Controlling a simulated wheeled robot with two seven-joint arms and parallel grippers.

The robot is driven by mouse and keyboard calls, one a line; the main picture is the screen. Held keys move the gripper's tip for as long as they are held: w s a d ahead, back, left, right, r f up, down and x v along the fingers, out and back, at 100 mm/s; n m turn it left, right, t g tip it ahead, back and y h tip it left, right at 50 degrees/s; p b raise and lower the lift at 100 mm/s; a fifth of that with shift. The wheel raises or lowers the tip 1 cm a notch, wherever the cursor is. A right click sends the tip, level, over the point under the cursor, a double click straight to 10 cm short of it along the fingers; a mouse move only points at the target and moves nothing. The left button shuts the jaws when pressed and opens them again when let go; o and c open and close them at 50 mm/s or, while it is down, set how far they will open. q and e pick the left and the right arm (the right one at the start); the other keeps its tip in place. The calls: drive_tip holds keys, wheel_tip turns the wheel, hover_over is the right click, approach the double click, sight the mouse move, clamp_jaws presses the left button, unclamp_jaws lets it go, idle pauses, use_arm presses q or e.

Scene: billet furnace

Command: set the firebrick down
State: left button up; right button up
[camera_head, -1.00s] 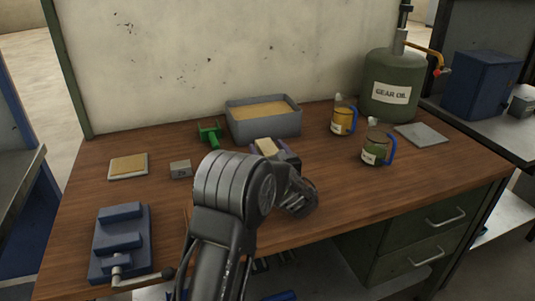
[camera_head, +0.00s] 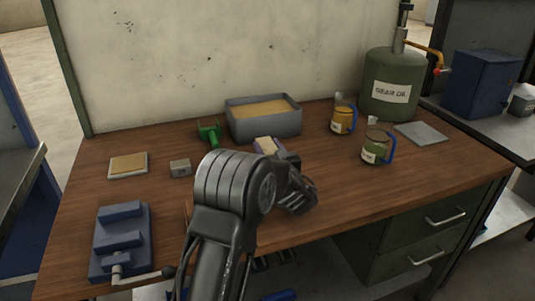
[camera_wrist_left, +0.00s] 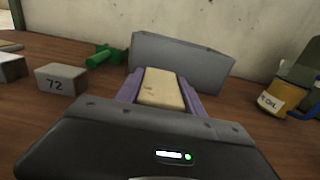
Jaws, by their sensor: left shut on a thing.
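The pale yellow firebrick (camera_head: 265,146) is between the purple fingers of my left gripper (camera_head: 268,148), in front of the grey sand-filled box. In the left wrist view the firebrick (camera_wrist_left: 161,88) lies lengthwise between the two fingers (camera_wrist_left: 160,82), which are shut on its sides. My right gripper is not in view.
The grey box (camera_head: 265,125) stands close behind the brick. A green part (camera_head: 209,133), a small grey block marked 72 (camera_head: 180,168) and a tan pad (camera_head: 128,165) lie left. Two jugs (camera_head: 344,119) (camera_head: 377,147) stand right. A blue vise (camera_head: 121,240) is front left.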

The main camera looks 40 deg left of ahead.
sight(268, 145)
use_arm(q)
clamp_jaws()
drive_tip(key=shift+r, duration=0.15)
idle(0.4)
wheel_tip(268, 145, up, 10)
drive_tip(key=shift+f, duration=0.1)
idle(0.7)
